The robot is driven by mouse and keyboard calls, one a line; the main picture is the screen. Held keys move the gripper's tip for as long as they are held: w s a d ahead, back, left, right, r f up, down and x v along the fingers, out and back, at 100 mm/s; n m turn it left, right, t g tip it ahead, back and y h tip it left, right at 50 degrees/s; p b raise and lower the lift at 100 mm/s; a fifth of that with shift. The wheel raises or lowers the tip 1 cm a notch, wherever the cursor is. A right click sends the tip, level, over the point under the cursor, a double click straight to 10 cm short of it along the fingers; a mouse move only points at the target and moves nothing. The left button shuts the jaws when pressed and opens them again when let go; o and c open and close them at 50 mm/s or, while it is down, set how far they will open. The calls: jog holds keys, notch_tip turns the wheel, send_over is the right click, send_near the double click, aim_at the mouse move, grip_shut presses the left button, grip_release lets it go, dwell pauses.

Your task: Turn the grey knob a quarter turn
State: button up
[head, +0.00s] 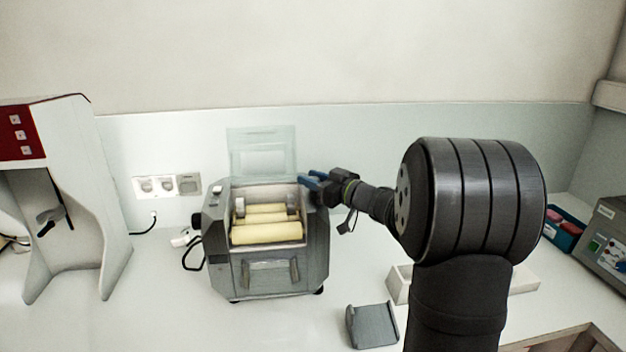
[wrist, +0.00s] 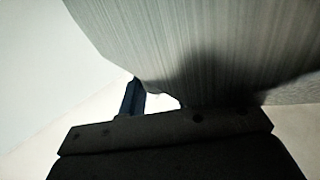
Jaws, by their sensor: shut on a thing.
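The cream mill (head: 285,278) is a grey metal machine on the counter with pale yellow rollers (head: 266,233) in its open top. My gripper (head: 310,182) has blue fingers and is at the mill's upper right rear corner. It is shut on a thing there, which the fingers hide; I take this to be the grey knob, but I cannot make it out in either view. In the wrist view, the mill's brushed grey side (wrist: 210,45) fills the upper part, and one blue finger (wrist: 132,97) shows close to it, below its edge.
A clear lid (head: 262,150) stands raised behind the rollers. A dark knob (head: 197,220) sits on the mill's left side, near a cable. A grey tray (head: 371,325) lies at front right. A white machine with a red panel (head: 20,133) stands at left.

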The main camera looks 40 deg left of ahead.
jog(key=o, duration=0.9)
jog(key=shift+o, duration=0.2)
jog(key=s+d, duration=0.1)
jog(key=d, duration=1.6)
jog(key=shift+d, duration=0.2)
jog(key=shift+s, duration=0.1)
